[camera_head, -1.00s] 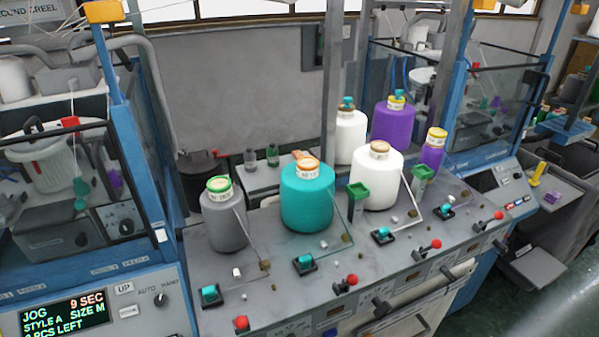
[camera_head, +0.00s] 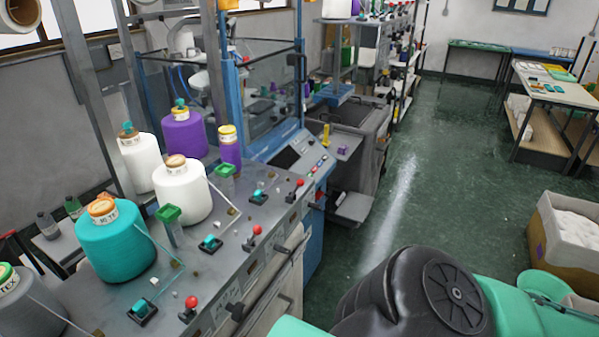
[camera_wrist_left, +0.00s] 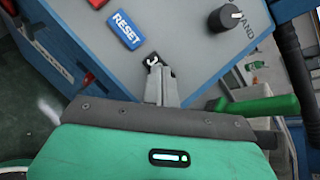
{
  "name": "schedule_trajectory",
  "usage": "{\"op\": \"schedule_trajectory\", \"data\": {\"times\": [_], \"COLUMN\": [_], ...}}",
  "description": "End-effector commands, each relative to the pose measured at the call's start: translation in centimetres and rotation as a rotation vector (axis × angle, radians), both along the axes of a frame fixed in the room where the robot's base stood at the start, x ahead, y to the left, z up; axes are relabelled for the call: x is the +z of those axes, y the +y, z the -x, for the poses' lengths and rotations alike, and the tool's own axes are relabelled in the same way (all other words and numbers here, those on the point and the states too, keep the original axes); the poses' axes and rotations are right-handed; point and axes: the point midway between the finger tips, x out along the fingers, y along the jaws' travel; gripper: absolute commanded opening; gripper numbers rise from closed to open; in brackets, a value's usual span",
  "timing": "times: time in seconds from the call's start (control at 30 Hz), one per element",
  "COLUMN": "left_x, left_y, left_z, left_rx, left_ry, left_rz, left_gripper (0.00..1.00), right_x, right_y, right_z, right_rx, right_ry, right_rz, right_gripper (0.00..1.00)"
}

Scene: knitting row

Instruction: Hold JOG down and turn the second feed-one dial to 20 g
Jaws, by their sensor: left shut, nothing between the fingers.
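In the left wrist view my left gripper (camera_wrist_left: 160,75) is shut and empty. Its fingertips are at a small dark control (camera_wrist_left: 150,60) on a grey panel (camera_wrist_left: 180,40), below a blue RESET button (camera_wrist_left: 125,29). The fingers partly cover this control, and I cannot read a JOG label or tell whether it is pressed. A black selector knob (camera_wrist_left: 227,17) marked HAND is to the right. In the head view, teal-topped black units (camera_head: 142,311) and red-knobbed levers (camera_head: 192,301) line the creel table; I cannot tell which is the second feed-one dial. My right gripper is not in view.
Cones of teal (camera_head: 115,250), white (camera_head: 183,195) and purple (camera_head: 184,137) yarn stand on the creel table (camera_head: 230,265). A blue-framed machine (camera_head: 232,85) is behind. Green floor (camera_head: 430,190) is open at right, beside a cardboard box (camera_head: 562,235). A green bar (camera_wrist_left: 255,103) is right of my left gripper.

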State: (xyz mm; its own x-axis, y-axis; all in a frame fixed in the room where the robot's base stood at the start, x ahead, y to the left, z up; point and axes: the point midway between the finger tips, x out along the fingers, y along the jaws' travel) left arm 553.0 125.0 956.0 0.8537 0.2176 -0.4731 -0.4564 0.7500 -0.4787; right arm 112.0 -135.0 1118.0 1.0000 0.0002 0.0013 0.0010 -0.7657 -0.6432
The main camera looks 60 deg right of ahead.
Motion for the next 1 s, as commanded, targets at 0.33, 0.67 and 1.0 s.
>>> {"op": "schedule_trajectory", "data": {"times": [0.33, 0.67, 1.0], "left_x": [2.3, 4.2, 4.5], "left_y": [0.0, 0.0, 0.0], "left_z": [1.5, 3.1, 3.6], "left_rx": [0.0, -0.001, 0.0], "left_ry": [0.001, 0.0, 0.0], "left_rz": [0.0, 0.001, 0.0], "left_gripper": [0.0, 0.0, 0.0], "right_x": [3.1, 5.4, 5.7], "right_y": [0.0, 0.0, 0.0], "right_z": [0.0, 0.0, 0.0], "right_rx": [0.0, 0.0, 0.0], "right_ry": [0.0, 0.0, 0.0], "right_rz": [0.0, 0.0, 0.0], "right_gripper": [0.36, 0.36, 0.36]}}
